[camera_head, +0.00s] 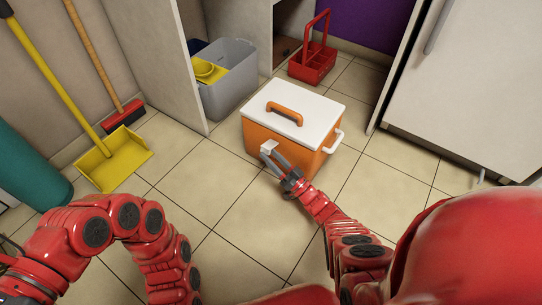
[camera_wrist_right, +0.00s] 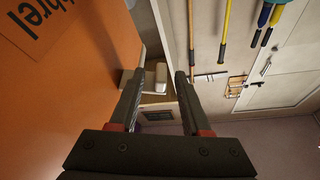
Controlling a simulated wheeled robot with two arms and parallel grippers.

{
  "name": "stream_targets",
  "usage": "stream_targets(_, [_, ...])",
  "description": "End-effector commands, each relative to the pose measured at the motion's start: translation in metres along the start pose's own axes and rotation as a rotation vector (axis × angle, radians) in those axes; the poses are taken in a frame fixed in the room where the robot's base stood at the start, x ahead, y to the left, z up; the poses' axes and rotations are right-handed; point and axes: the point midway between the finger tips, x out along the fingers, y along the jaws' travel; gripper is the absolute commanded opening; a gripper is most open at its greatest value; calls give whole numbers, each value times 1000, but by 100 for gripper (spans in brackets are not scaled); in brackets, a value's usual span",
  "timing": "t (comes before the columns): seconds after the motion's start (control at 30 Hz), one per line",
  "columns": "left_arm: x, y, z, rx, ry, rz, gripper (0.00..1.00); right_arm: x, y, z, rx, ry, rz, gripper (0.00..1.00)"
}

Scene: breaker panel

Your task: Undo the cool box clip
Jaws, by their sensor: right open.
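The cool box (camera_head: 253,131) stands on the floor, orange with a white lid (camera_head: 316,112) and an orange top handle. The lid looks shut. A small white clip (camera_head: 269,146) shows on its near side below the lid edge. My right gripper (camera_head: 270,157) is open beside the clip, its fingers pointing up along the box side. In the right wrist view, the orange wall fills the left, and a pale piece that looks like the clip (camera_wrist_right: 126,77) sits by the left finger. I cannot tell if they touch. My left arm shows at lower left, but its gripper is out of view.
A grey bin (camera_head: 232,78) with yellow things and a red caddy (camera_head: 313,62) stand behind the box. A white cabinet (camera_head: 450,90) is at right. A yellow dustpan (camera_head: 115,160), a red broom and a teal cylinder are at left. Tiled floor left of the box is clear.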

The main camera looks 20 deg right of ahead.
Motion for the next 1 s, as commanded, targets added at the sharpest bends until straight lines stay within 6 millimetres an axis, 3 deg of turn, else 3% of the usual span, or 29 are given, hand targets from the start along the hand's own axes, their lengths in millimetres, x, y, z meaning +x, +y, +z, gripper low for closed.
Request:
stream_targets(0.27, [0,0,1,-5,4,-5,50,-14,0,0,1,-1,2,48])
stream_targets(0.7, [4,1,19,-95,89,-113,50,-116,-12,-31,1,-4,5,48])
stream_targets(1.0, [4,0,19,-105,99,-128,50,-142,-15,-41,0,0,0,48])
